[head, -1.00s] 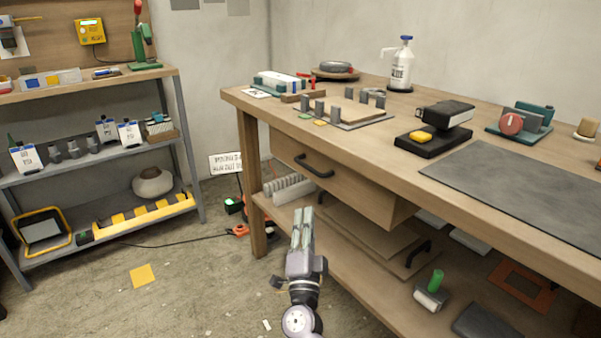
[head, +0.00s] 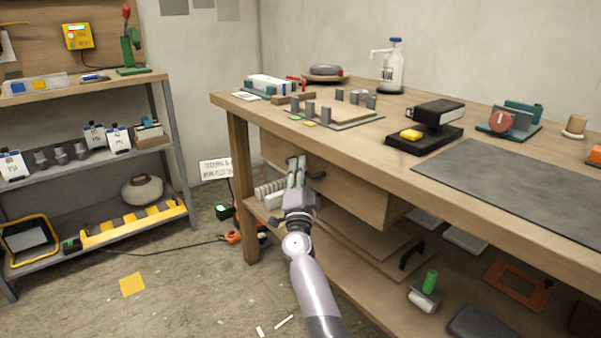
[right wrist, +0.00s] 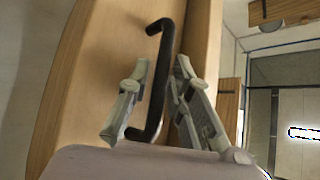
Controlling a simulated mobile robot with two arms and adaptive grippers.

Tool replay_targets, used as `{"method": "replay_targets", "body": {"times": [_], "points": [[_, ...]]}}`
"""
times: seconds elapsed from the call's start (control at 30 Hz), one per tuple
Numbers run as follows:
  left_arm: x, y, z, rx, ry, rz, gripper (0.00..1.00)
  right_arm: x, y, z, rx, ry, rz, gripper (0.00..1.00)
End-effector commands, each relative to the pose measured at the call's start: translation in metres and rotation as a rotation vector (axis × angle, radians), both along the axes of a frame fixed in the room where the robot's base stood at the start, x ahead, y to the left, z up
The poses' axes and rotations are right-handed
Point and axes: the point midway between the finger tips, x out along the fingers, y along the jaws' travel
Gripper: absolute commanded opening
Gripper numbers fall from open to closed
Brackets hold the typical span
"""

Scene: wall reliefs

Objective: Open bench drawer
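The wooden bench drawer (head: 350,194) sits under the left part of the benchtop. Its front looks close to the bench edge, with no open gap visible. Its black bar handle (head: 318,175) is partly hidden behind my right gripper (head: 297,160) in the head view. In the right wrist view, the handle (right wrist: 168,45) passes between the two spread fingers of my right gripper (right wrist: 161,66). The fingers stand on either side of the bar, apart, not closed on it. The drawer face (right wrist: 105,60) fills the left of that view. My left gripper is not in view.
The workbench (head: 224,100) carries a clamp fixture, a black device (head: 425,135), a spray bottle (head: 392,66) and a dark mat (head: 510,180). A lower shelf with boards and tools lies under the drawer. A metal shelf unit (head: 175,140) stands left. The floor between is mostly clear.

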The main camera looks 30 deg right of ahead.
Motion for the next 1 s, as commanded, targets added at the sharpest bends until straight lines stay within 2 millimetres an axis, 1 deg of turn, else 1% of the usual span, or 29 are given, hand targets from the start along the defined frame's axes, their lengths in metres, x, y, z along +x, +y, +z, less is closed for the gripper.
{"method": "replay_targets", "body": {"times": [0.2, 0.5, 1.0], "points": [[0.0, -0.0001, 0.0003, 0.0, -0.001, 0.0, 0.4, 0.0001, 0.0, -0.0001, 0.0, 0.0, 0.0, 0.19], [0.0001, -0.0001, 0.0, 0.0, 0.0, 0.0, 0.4, 0.0, 0.0002, -0.0005, 0.001, 0.001, 0.0, 0.0], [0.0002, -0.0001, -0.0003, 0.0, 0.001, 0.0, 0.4, -0.0002, 0.0003, -0.0013, 0.001, 0.002, 0.0, 0.0]]}}
